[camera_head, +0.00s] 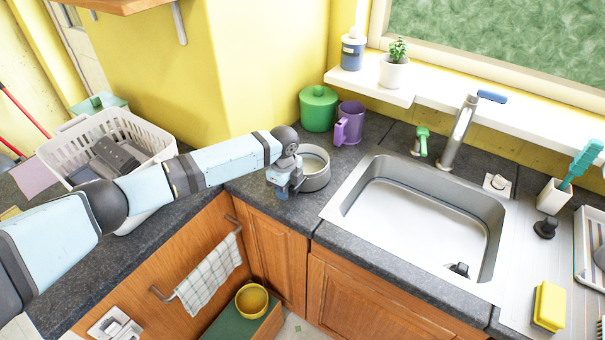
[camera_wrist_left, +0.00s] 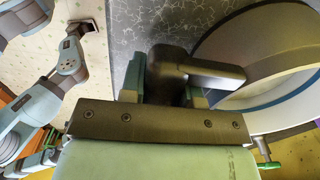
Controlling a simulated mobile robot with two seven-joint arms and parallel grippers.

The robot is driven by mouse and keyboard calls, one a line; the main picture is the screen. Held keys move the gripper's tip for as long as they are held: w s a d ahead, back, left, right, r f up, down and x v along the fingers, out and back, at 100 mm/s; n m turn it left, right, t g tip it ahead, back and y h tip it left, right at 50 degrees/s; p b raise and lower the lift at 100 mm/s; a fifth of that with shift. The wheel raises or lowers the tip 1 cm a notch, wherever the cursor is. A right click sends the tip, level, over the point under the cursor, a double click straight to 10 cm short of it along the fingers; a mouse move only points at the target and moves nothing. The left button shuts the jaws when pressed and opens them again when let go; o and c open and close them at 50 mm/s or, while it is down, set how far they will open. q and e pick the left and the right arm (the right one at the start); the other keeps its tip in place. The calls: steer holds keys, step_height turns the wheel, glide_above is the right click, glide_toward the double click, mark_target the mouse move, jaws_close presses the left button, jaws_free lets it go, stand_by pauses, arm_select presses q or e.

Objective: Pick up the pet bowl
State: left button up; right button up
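My left gripper (camera_head: 284,188) is at the bowl's left side. In the left wrist view its two teal fingers (camera_wrist_left: 166,82) are apart, with a dark grey handle-like piece between them that reaches over toward the bowl. I cannot tell whether they grip it. Another arm of mine shows at the left there; its gripper is too small to read.
A green lidded pot (camera_head: 318,108) and a purple mug (camera_head: 349,124) stand behind the bowl. The sink (camera_head: 420,215) is to the right. A white basket (camera_head: 70,148) stands at the left. A yellow bowl (camera_head: 252,301) sits low on a green-topped box.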

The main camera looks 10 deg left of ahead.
arm_select(q)
jaws_close()
steer(key=shift+w+r, duration=0.1)
steer(key=shift+r, duration=0.45)
step_height(320, 180, up, 19)
steer(key=b, duration=0.1)
steer(key=shift+b, duration=0.4)
steer(key=shift+f, duration=0.1)
stand_by(0.7)
